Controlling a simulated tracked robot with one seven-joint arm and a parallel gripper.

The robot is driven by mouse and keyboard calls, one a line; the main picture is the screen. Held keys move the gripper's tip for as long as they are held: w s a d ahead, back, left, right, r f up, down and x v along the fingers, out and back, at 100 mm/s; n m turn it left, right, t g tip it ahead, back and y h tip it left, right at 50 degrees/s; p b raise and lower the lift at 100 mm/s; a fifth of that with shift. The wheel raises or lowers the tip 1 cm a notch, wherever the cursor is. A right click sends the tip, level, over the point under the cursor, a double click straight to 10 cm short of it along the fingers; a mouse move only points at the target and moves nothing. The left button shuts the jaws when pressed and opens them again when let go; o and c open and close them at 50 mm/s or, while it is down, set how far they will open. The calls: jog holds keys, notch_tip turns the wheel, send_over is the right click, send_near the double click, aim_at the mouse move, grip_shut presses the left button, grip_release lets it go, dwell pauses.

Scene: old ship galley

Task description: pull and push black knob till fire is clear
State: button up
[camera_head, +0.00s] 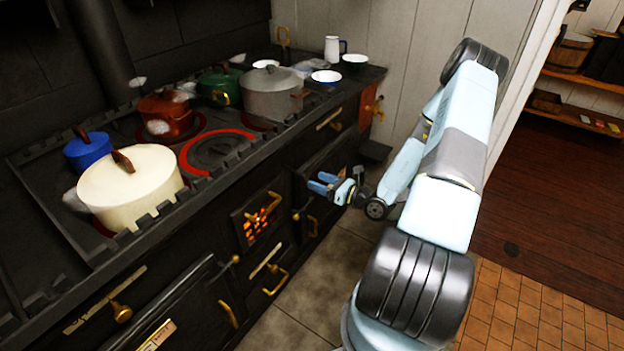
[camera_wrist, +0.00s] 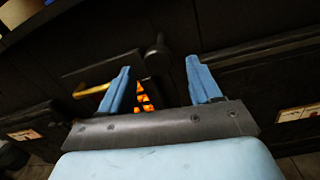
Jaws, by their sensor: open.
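My gripper (camera_head: 328,186) is open and empty in front of the black stove, to the right of the fire door (camera_head: 249,207). Its two blue fingers also show in the wrist view (camera_wrist: 157,66), spread apart. A dark round knob on a short stem (camera_wrist: 157,46) shows between and beyond the fingertips, and no finger appears to touch it. Orange fire (camera_head: 257,228) glows behind a dark grate in the stove front. In the wrist view the fire (camera_wrist: 146,96) is partly hidden by the left finger. I cannot make out the black knob clearly in the head view.
Brass handles (camera_head: 276,281) stick out from the stove front. Pots, including a cream pot (camera_head: 130,185) and a grey pot (camera_head: 272,95), stand on the stove top (camera_head: 95,235). The tiled floor (camera_head: 312,295) beside the stove is clear.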

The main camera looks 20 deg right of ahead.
jog(key=v, duration=0.9)
jog(key=shift+s, duration=0.15)
